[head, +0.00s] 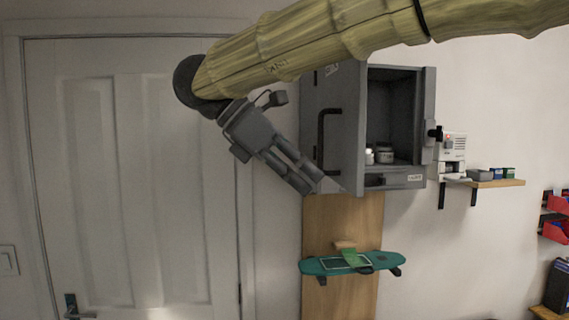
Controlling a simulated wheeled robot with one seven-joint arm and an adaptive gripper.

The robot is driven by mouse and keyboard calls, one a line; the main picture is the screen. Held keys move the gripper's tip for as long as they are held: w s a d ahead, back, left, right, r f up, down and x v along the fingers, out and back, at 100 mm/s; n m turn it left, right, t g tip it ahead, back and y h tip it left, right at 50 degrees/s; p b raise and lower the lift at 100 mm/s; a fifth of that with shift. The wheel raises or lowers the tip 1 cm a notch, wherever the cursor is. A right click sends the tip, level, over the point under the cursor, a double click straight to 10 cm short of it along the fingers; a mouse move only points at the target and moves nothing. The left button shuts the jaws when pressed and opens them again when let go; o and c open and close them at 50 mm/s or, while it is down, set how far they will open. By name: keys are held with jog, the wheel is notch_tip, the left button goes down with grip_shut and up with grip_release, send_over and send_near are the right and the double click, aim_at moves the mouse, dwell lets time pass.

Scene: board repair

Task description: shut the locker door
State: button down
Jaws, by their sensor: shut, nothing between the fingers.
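The grey locker (430,110) is mounted on the wall right of centre in the head view. Its door (345,130) stands open, swung out to the left of the opening, with a dark handle (323,140) on its face. Small jars (385,155) stand inside on the locker floor. My gripper (325,188) is shut and empty. Its tips point down and right and appear at the door's lower edge in the picture; I cannot tell whether they touch it. My arm crosses in front of the locker's top and hides part of it.
A green skateboard deck (390,261) is on a wooden panel (318,225) below the locker. A wall shelf (495,183) with a white device (453,150) is to the right. A white room door (130,170) fills the left. Red bins (557,203) are at the right edge.

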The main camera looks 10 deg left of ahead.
jog(key=d, duration=0.1)
jog(key=d+p, duration=0.1)
jog(key=d, duration=0.1)
jog(key=w+d+p, duration=0.1)
jog(key=shift+w+d+f, duration=0.1)
jog(key=shift+d+f, duration=0.2)
jog(key=shift+f, duration=0.05)
